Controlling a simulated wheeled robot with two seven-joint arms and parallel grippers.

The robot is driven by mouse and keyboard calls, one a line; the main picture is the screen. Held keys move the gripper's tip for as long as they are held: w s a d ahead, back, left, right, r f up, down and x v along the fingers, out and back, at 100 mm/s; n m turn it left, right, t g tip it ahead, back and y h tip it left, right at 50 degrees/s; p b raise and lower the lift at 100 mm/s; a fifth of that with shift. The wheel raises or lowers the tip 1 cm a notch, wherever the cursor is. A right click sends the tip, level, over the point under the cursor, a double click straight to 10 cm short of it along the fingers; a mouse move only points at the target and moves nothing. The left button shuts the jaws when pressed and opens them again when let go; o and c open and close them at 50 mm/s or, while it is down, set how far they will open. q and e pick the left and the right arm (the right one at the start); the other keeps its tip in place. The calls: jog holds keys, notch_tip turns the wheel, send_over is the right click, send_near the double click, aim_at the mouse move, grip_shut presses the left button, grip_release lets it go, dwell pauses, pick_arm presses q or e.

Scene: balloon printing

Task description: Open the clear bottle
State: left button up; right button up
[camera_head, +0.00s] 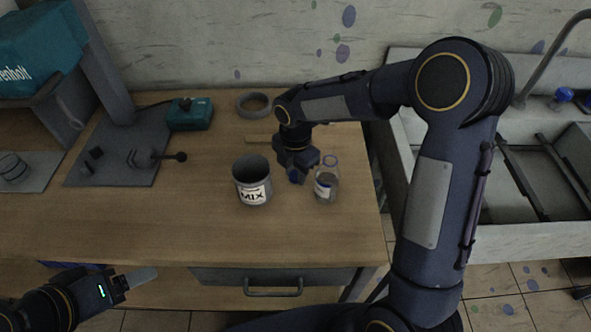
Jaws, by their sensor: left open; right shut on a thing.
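The clear bottle (326,186) stands upright on the wooden table near its right side, with a white label and its neck uncovered at the top. My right gripper (296,172) is just left of the bottle, pointing down. It is shut on a small blue cap (293,176), which is partly hidden by the fingers and apart from the bottle's neck. My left gripper (138,279) is low at the left, in front of the table edge, open and empty, far from the bottle.
A grey can marked MIX (252,182) stands close to the left of the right gripper. A grey ring (254,105) and a teal box (190,114) lie at the back. A sink counter (515,231) is on the right. The table's front left is clear.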

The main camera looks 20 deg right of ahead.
aim_at(296, 175)
jog(key=shift+f, duration=0.1)
jog(key=o, duration=1.1)
notch_tip(296, 175, up, 12)
jog(key=shift+r, duration=0.15)
jog(key=shift+s, duration=0.1)
